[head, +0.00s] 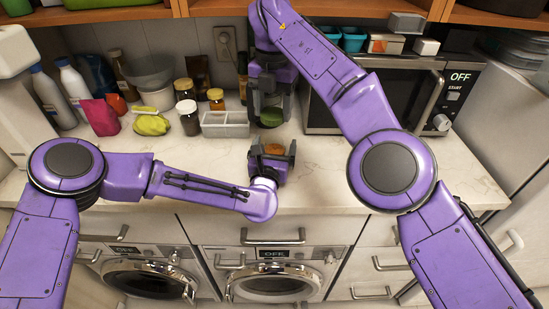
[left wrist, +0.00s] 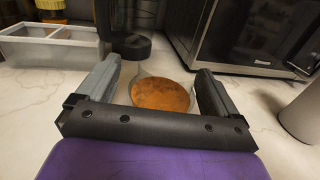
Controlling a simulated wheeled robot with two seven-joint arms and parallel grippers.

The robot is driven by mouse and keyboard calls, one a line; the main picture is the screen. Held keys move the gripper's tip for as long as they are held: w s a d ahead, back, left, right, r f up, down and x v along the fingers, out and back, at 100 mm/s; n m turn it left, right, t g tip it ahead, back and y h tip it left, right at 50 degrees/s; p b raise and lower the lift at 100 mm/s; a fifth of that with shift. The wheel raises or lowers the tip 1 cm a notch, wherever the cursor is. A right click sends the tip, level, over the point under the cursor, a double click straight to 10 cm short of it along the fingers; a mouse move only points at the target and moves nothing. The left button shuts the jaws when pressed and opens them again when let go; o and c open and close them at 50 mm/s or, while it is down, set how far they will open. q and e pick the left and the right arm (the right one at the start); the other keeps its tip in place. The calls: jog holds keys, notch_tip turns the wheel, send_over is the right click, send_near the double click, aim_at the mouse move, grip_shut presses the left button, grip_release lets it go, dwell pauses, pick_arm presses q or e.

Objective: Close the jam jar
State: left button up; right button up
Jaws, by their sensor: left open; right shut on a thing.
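The jam jar (head: 274,149) stands on the counter, with orange-brown jam showing at its open top. In the left wrist view the jar (left wrist: 160,95) has a pale rim and sits between my left fingers. My left gripper (head: 272,152) is open around it, with a gap visible on the right side in the wrist view. The lid's edges are partly hidden by the fingers.
A microwave (head: 375,100) stands to the right. The counter (head: 340,165) between the jar and the microwave is clear. Washing machines (head: 272,278) are below the front edge.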

pick_arm(q)
jog(key=shift+w+d+f, duration=0.1)
jog(key=shift+w+d, duration=0.05)
jog(key=shift+w, duration=0.2)
pick_arm(e)
jog(key=shift+w+d, duration=0.1)
jog(key=shift+w, duration=0.1)
pick_arm(q)
jog(key=shift+s, duration=0.1)
jog(key=shift+c, duration=0.2)
pick_arm(e)
jog(key=shift+s+d, duration=0.1)
pick_arm(q)
jog(key=c, duration=1.5)
jog(key=shift+o, duration=0.2)
pick_arm(e)
send_over(275, 140)
notch_tip(275, 140, down, 5)
jog(key=shift+r, duration=0.1)
jog(key=shift+f, duration=0.2)
jog(key=shift+f, duration=0.8)
jog(key=shift+f, duration=0.55)
